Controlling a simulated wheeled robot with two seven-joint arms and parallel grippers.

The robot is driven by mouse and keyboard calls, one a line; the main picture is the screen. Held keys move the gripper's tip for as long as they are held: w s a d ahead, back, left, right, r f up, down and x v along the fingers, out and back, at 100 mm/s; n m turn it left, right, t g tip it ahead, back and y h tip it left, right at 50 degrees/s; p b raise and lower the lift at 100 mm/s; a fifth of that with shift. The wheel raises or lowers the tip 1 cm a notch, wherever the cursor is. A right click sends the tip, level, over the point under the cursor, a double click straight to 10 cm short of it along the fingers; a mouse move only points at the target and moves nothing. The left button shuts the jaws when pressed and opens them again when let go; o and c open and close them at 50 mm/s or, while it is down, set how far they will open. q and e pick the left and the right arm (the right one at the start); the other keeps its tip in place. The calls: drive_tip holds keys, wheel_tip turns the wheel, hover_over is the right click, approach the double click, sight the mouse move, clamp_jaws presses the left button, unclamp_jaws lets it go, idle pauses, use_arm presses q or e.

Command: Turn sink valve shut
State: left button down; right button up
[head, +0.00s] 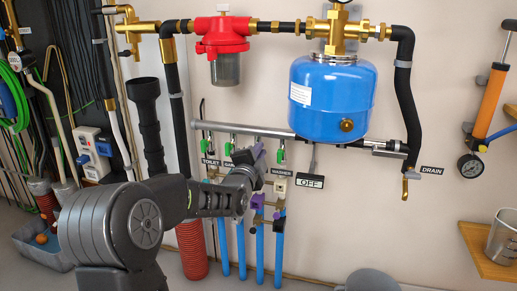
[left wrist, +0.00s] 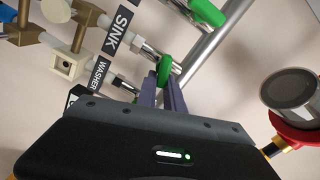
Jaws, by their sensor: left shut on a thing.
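The manifold (head: 300,137) is a grey horizontal pipe on the wall with a row of green-handled valves below it. My left gripper (head: 257,152) is at that row, between the garden-side valve (head: 229,148) and the washer valve (head: 281,154). In the left wrist view, its purple fingers (left wrist: 162,84) are shut on a green handle (left wrist: 165,70) beside the SINK label (left wrist: 122,20). The arm hides the sink valve and its label in the head view. The fingers partly cover the handle, so its exact angle is hard to tell. My right gripper is not in view.
A blue tank (head: 332,100) hangs just above the manifold, with a red filter (head: 222,42) to its left. An OFF sign (head: 309,181) and a drain pipe (head: 407,140) are to the right. Blue hoses (head: 260,250) run down below. A wooden shelf (head: 487,250) stands right.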

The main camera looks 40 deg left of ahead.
use_arm(q)
drive_tip(key=shift+s+a+f+m+p, duration=0.1)
drive_tip(key=shift+f+m+p, duration=0.2)
drive_tip(key=shift+m, duration=0.65)
drive_tip(key=shift+s+a+f+m+p, duration=0.15)
drive_tip(key=shift+f+m, duration=0.15)
drive_tip(key=shift+m, duration=0.65)
drive_tip(key=shift+w, duration=0.1)
drive_tip(key=c, duration=1.5)
unclamp_jaws()
drive_tip(key=shift+r, duration=0.1)
drive_tip(key=shift+o, duration=0.2)
drive_tip(key=shift+d+r, duration=0.1)
drive_tip(key=p+v, duration=0.2)
drive_tip(key=v, duration=0.5)
drive_tip(key=shift+s, duration=0.35)
